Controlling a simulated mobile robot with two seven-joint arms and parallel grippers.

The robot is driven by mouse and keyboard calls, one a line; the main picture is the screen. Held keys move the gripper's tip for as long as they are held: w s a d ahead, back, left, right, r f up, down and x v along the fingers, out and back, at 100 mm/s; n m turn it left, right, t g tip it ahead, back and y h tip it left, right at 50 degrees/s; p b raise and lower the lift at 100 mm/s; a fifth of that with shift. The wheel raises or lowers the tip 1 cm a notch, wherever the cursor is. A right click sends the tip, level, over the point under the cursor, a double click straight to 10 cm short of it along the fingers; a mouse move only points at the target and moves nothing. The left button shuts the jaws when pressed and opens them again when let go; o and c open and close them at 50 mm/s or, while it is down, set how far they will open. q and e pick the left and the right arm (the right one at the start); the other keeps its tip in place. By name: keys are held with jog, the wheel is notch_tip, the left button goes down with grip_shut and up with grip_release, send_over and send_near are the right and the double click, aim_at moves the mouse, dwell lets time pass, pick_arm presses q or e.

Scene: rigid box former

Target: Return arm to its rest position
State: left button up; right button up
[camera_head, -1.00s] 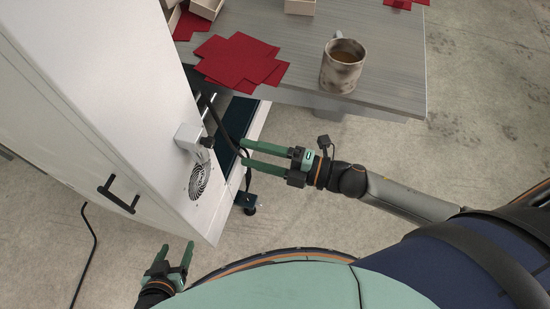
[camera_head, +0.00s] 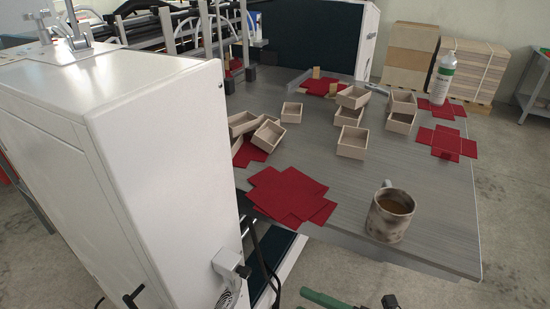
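Part of my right gripper (camera_head: 328,300) shows at the bottom edge of the head view, as a green finger with a dark piece to its right. The rest of it is cut off by the frame, so I cannot tell its opening. It is below the near edge of the grey table (camera_head: 430,200), apart from the things on it. My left gripper is out of view.
A white cabinet (camera_head: 150,150) fills the left side. On the table are a stained mug (camera_head: 390,215) near the front right, red cut-out sheets (camera_head: 288,194), several small wooden boxes (camera_head: 352,142) and a white bottle (camera_head: 442,78). Stacked boards (camera_head: 465,65) stand behind.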

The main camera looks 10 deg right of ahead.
jog(key=w+d+f+m+t+h+p, duration=0.3)
jog(key=m+h, duration=0.4)
jog(key=m, duration=0.6)
jog(key=s+d+f+m+g+h, duration=0.1)
jog(key=s+f+m+g+h, duration=0.1)
jog(key=s+f+m, duration=0.2)
jog(key=s+d+f+m+g+h+p, duration=0.1)
jog(key=s+f+m+g+h, duration=0.1)
jog(key=s+f+m, duration=0.3)
notch_tip(320, 180, down, 2)
jog(key=m+h, duration=0.1)
jog(key=m, duration=0.1)
jog(key=shift+s+d+f+m+g, duration=0.2)
jog(key=shift+d+f+m+g, duration=0.05)
jog(key=shift+m+g, duration=0.05)
